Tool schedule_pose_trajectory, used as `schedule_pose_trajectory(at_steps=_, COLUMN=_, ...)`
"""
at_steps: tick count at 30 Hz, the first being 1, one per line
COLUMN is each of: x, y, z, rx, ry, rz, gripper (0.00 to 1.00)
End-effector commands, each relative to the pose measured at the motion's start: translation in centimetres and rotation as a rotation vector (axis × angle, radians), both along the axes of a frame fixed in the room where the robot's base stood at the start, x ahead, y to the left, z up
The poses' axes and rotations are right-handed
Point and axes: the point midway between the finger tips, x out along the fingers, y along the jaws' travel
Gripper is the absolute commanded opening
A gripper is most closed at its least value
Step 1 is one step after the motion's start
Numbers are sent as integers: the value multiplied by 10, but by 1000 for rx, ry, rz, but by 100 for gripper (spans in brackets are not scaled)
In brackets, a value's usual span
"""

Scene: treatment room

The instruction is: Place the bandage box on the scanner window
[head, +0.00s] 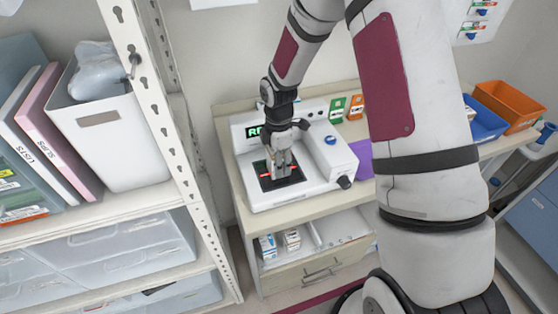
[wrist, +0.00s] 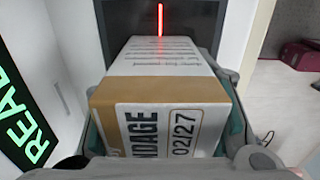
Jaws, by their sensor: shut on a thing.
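The bandage box (wrist: 160,100), brown and white with "BANDAGE" and "02/27" printed on it, fills the middle of the wrist view. My gripper (head: 280,165) is shut on it, with a grey finger on each side. The white scanner (head: 325,157) stands on the cabinet top, with a lit green display (head: 255,131). My gripper points down at its dark window (head: 268,184), which has a red light line across it. The window also shows beyond the box in the wrist view (wrist: 122,30). I cannot tell whether the box touches it.
An open drawer (head: 325,246) below the scanner holds small boxes (head: 268,247). A shelf rack (head: 178,140) with a white bin (head: 120,140) stands at left. Orange (head: 507,106) and blue (head: 484,122) bins stand at right. A purple item (head: 361,158) lies beside the scanner.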

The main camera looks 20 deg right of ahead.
Motion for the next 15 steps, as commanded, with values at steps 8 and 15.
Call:
schedule_pose_trajectory(at_steps=8, x=0, y=0, z=-3, rx=0, ry=1, rz=-1, gripper=18)
schedule_pose_trajectory(at_steps=15, x=0, y=0, z=-3, rx=0, ry=1, rz=-1, gripper=68)
